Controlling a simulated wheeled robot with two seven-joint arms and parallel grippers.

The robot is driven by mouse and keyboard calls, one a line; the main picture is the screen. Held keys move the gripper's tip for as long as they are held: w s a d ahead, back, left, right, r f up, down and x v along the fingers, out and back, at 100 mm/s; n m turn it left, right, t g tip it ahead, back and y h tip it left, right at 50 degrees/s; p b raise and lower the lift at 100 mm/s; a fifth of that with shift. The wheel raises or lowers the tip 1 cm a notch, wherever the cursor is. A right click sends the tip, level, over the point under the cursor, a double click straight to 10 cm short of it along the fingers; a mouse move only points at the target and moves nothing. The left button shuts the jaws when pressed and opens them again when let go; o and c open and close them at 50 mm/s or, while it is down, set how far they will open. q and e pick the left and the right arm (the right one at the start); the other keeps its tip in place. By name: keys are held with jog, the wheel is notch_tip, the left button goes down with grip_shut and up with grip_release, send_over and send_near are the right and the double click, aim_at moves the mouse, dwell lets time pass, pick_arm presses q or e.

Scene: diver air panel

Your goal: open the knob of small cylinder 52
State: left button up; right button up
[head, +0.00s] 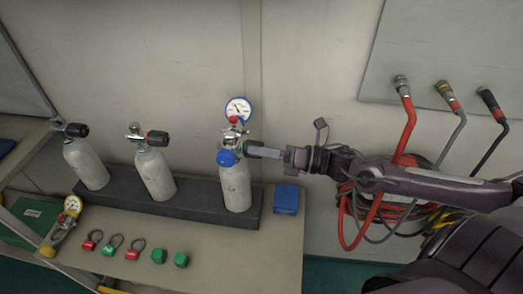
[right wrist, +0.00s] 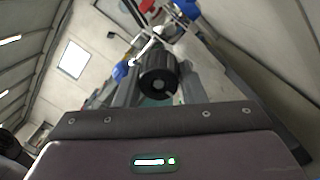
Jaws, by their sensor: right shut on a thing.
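Three small grey cylinders stand in a dark rack: a left one (head: 87,165), a middle one (head: 155,174) and a right one (head: 235,186). Their numbers are too small to read, so I cannot tell which is 52. The right one carries a round gauge (head: 238,110), a blue part (head: 227,158) and a dark knob (head: 254,149) on its right side. My right gripper (head: 268,152) reaches in from the right and is shut on this knob. In the right wrist view the black ribbed knob (right wrist: 157,76) sits between the fingers. My left gripper is not in view.
The dark rack (head: 140,202) stands on a bench (head: 215,255). A blue box (head: 286,199) is right of the rack. Hoses (head: 407,125) hang on the right wall.

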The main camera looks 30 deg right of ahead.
jog(key=o, duration=1)
jog(key=p+v, duration=0.3)
jog(key=v, duration=0.4)
jog(key=shift+s+d, duration=0.25)
jog(key=shift+d, duration=0.1)
